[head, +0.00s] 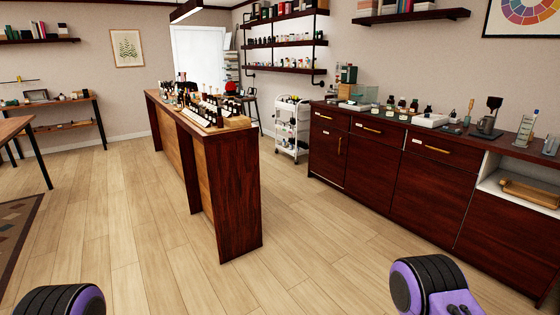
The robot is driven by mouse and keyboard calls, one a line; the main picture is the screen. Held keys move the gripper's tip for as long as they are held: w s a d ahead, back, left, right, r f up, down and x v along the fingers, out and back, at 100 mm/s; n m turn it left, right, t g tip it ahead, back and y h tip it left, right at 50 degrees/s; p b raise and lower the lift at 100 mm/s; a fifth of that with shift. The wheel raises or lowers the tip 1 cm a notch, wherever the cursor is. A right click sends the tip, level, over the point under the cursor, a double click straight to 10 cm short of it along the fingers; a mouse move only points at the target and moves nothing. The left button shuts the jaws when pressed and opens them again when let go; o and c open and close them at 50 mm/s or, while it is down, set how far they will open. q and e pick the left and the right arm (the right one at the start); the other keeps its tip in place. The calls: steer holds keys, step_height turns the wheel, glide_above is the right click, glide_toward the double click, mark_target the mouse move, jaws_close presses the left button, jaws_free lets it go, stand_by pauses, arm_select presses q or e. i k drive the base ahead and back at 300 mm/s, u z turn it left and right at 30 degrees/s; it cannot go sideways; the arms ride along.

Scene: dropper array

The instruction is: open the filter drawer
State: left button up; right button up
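A dark red wood cabinet along the right wall has a row of upper drawers with small pale labels, too small to read, so I cannot tell which is the filter drawer. One drawer (378,134) has a brass bar handle, and another drawer (440,153) to its right has a similar one. A further drawer front (330,120) is at the left end. These fronts look closed. Only purple and black parts of my arms show at the bottom edge, far from the cabinet; neither gripper is in view.
A long dark wood counter (228,205) with many bottles stands mid-room. A white cart (292,130) stands by the cabinet's left end. An open niche at right holds a wooden tray (528,192). The floor (325,240) between counter and cabinet is clear.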

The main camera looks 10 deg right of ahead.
mark_target(387, 134)
steer(key=z, duration=0.15)
steer(key=i, duration=2.85)
steer(key=z, duration=0.95)
steer(key=i, duration=1.8)
steer(key=z, duration=0.5)
